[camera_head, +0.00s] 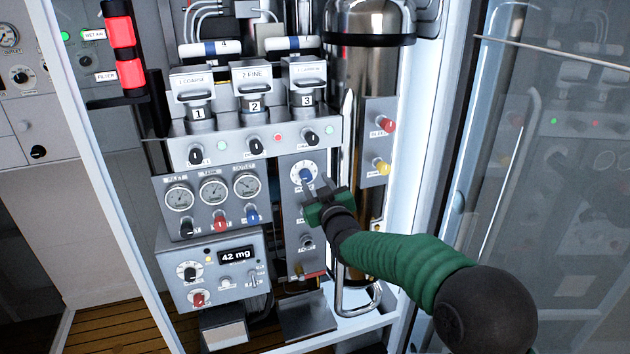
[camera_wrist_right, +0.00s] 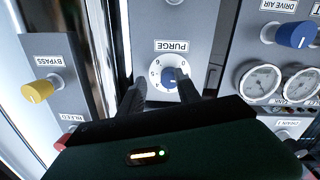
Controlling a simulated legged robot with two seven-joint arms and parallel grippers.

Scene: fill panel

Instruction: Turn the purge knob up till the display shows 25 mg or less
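The purge knob (camera_head: 306,175) is a small blue knob on a round white numbered dial, on a grey panel in the middle of the head view. In the right wrist view the knob (camera_wrist_right: 169,79) shows under the PURGE label. The display (camera_head: 237,255) reads 42 mg. My right gripper (camera_head: 322,193) is just in front of and below the dial. In the wrist view its dark fingers (camera_wrist_right: 159,88) are apart, one on each side of the knob, with a gap at the left finger. Contact at the right finger cannot be told. My left gripper is not in view.
A yellow bypass knob (camera_wrist_right: 37,91) and a red bleed knob (camera_head: 388,125) sit to the side. Three gauges (camera_head: 214,191) are left of the dial, with coloured knobs below. A steel cylinder (camera_head: 368,70) stands behind. A glass door (camera_head: 560,150) is at the right.

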